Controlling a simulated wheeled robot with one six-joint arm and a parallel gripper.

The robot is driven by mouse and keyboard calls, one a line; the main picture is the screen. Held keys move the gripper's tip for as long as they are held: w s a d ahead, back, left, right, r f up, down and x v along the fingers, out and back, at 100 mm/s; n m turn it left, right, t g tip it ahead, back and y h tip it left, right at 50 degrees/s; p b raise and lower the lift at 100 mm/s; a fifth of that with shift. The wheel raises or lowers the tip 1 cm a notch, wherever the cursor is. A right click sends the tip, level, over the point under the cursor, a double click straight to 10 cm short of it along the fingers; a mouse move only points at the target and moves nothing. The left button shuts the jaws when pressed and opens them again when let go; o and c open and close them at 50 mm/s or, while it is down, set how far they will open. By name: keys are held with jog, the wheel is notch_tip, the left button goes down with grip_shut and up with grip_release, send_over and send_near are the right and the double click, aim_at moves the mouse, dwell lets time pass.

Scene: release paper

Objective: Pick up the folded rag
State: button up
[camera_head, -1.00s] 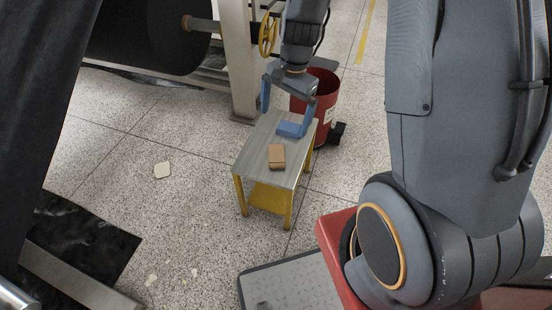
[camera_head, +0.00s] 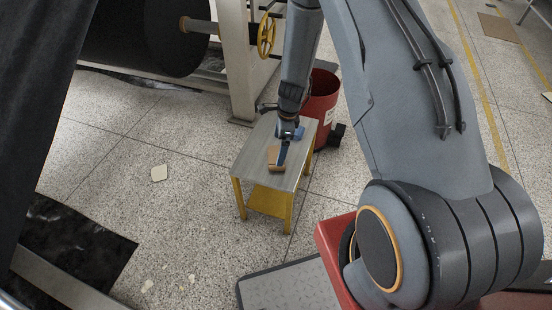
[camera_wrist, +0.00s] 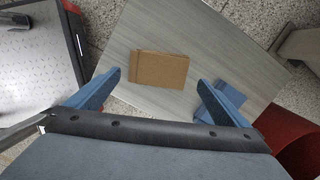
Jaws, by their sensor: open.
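The folded rag, a small blue folded piece, lies on the grey top of a small table (camera_head: 258,150), partly hidden by my gripper in the head view (camera_head: 300,132). In the wrist view the rag (camera_wrist: 212,112) shows beside and partly behind the right finger, outside the jaws. My gripper (camera_wrist: 160,79) is open and empty, its blue fingers pointing down at the table. A tan-brown block (camera_wrist: 159,69) lies between and just beyond the fingertips in the wrist view. In the head view the block (camera_head: 273,158) is partly covered by a finger. Contact cannot be told.
A red bin (camera_head: 322,98) stands just behind the table. A large black roll (camera_head: 150,40) on a machine frame (camera_head: 235,60) with a yellow handwheel (camera_head: 266,35) is at the back left. Speckled floor (camera_head: 190,215) is open left of the table.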

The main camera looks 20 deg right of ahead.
aim_at(276, 156)
jog(key=shift+a+f, duration=0.25)
jog(key=shift+f, duration=0.85)
jog(key=shift+a+f, duration=0.2)
jog(key=shift+f, duration=0.85)
jog(key=c, duration=1.1)
notch_tip(276, 156, up, 10)
